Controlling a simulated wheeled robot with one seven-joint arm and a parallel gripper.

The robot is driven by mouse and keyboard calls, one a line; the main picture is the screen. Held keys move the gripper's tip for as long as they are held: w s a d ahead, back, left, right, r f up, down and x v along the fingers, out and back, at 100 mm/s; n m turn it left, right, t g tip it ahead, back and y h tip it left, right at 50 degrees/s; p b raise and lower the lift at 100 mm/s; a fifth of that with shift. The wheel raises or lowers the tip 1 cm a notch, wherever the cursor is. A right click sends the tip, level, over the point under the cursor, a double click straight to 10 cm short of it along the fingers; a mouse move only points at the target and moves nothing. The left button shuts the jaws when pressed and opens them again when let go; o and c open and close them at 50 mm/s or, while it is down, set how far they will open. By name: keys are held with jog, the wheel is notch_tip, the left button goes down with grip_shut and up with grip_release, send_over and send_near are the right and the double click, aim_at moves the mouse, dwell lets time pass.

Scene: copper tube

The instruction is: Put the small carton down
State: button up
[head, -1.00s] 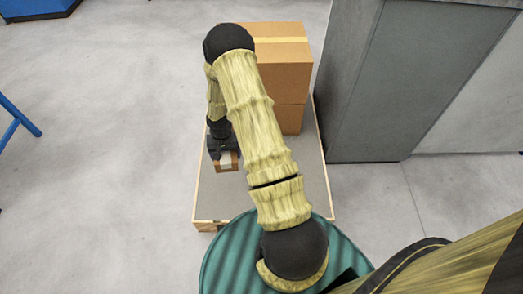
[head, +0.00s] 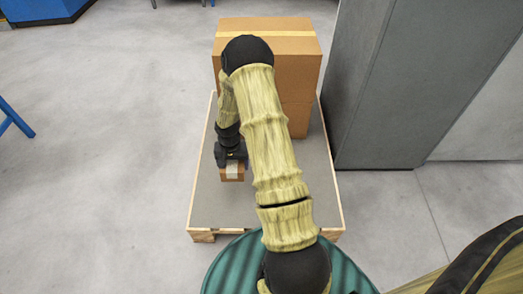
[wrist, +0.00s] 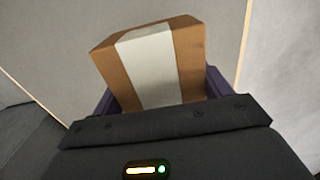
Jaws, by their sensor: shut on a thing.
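The small carton (head: 231,173) is brown with a pale tape strip. My gripper (head: 231,162) is shut on it from above, over the left part of a grey-topped wooden platform (head: 210,205). In the wrist view the carton (wrist: 190,60) sits between the two fingers (wrist: 160,95), slightly tilted in the picture. The grey surface shows behind it. I cannot tell whether the carton's underside touches the platform.
Large stacked cartons (head: 290,70) stand at the platform's back, partly behind my arm. A tall grey cabinet (head: 385,90) stands close to the right. The platform's front left is bare. A green ribbed round thing (head: 235,265) is at the near edge.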

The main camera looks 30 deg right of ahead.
jog(key=b, duration=0.4)
send_over(236, 184)
notch_tip(236, 184, down, 6)
jog(key=shift+w+f, duration=0.1)
jog(key=shift+f+b, duration=1.15)
jog(key=shift+f, duration=0.7)
jog(key=shift+f, duration=0.15)
jog(key=o, duration=1.3)
notch_tip(236, 184, up, 12)
jog(key=p, duration=0.8)
